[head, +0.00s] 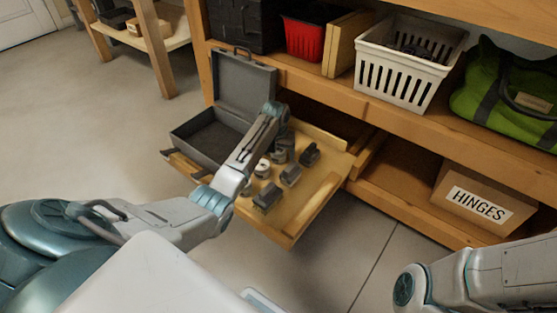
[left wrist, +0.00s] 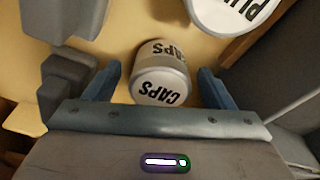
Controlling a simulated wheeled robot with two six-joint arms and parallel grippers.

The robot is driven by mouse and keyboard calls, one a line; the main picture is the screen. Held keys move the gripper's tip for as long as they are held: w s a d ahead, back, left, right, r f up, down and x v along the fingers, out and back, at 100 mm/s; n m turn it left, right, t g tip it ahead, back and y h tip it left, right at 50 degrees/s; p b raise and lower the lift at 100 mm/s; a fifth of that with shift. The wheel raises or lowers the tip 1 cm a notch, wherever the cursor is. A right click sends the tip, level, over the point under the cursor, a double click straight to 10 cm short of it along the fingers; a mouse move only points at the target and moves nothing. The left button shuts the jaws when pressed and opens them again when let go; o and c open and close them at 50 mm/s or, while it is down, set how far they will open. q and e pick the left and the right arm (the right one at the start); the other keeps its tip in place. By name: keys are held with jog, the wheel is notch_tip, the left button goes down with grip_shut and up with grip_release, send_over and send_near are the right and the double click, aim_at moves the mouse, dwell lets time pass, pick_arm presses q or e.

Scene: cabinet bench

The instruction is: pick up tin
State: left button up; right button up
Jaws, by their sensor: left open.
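In the left wrist view a small grey tin with a white lid marked CAPS (left wrist: 160,74) sits on the pale wooden drawer board, between my spread blue fingers. My left gripper (left wrist: 160,88) is open, with a gap on both sides of that tin. A second white-lidded tin (left wrist: 232,12) with a partly cut-off label is at the upper right. In the head view my left gripper (head: 281,153) points down over the pull-out board, and a pale-lidded tin (head: 262,168) shows beside it; I cannot tell which tin this is. My right gripper is out of frame.
Several dark grey blocks (head: 290,175) stand on the pull-out board (head: 305,207), close to the gripper. An open grey case (head: 205,140) lies at the board's left. Above are a white basket (head: 405,75) and green bag (head: 505,95); a HINGES box (head: 475,203) is right.

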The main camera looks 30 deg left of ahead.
pick_arm(q)
jog(key=shift+f, duration=0.1)
jog(key=c, duration=1.1)
